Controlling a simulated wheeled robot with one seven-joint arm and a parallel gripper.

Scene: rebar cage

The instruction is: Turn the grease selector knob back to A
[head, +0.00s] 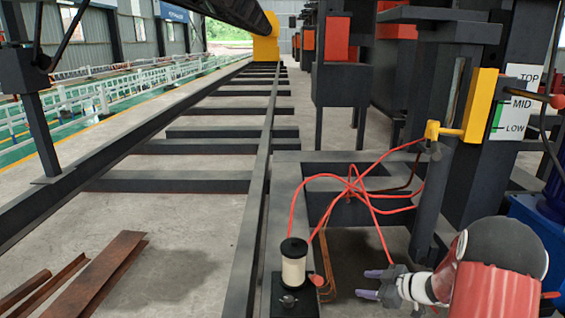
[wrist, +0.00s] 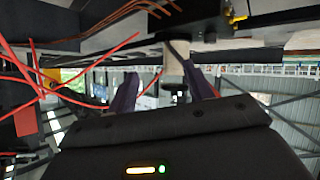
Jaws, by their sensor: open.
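A grease reservoir (head: 293,268), a pale cylinder with a black cap, stands upright on a dark base. A small dark knob with a light edge (head: 288,300) sits low on the front of that base, and I take it for the selector. No letter A is readable, so its setting cannot be told. My gripper (head: 371,283) is open and empty, to the right of the base and apart from it, its purple fingertips pointing left.
Red hoses (head: 350,190) fan out above the reservoir. An orange-red part (head: 317,280) sits between it and my gripper. A dark post with a yellow bracket (head: 480,105) and a TOP/MID/LOW plate (head: 515,103) stands right. Rusty steel angles (head: 85,285) lie on the floor left.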

